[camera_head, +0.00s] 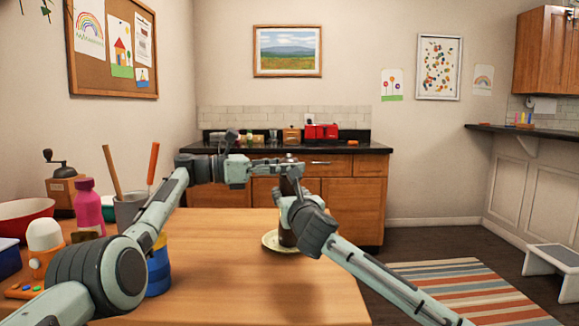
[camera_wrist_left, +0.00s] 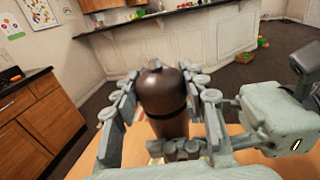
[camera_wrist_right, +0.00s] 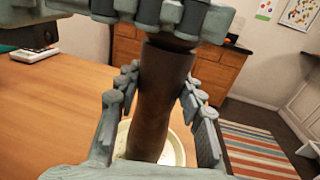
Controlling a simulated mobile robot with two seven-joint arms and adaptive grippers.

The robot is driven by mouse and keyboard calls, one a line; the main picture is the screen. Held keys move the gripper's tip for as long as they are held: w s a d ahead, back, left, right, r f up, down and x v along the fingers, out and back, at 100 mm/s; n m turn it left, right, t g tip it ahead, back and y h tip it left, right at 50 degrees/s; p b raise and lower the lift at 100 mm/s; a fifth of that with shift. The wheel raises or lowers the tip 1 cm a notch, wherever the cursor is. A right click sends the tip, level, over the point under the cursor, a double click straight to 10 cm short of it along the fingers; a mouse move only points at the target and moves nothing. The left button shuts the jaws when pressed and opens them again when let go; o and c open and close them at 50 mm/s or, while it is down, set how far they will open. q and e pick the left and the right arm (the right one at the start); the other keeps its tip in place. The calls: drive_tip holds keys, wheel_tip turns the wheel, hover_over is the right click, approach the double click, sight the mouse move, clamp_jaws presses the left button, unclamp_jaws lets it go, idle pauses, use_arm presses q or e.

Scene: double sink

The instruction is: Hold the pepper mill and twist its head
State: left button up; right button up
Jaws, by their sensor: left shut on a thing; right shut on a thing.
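The dark brown pepper mill (camera_head: 287,238) is upright over a pale plate (camera_head: 269,241) near the far edge of the wooden table. I cannot tell whether its base touches the plate. My left gripper (camera_head: 287,168) is shut around the mill's rounded head, which shows between the fingers in the left wrist view (camera_wrist_left: 163,95). My right gripper (camera_head: 291,201) is shut around the body below, seen in the right wrist view (camera_wrist_right: 157,105). The left gripper's fingers cross the mill at the top of that view. The grippers hide much of the mill in the head view.
On the table's left stand a pink bottle (camera_head: 89,207), a grey utensil holder (camera_head: 130,211), a coffee grinder (camera_head: 62,190), a red bowl (camera_head: 22,212) and a white-topped toy (camera_head: 45,240). The table's middle front (camera_head: 230,290) is clear.

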use_arm(q)
drive_tip(key=o, duration=1.2)
drive_tip(key=shift+f, duration=0.2)
drive_tip(key=shift+r, duration=0.1)
drive_tip(key=shift+a, duration=0.1)
drive_tip(key=v, duration=1.2)
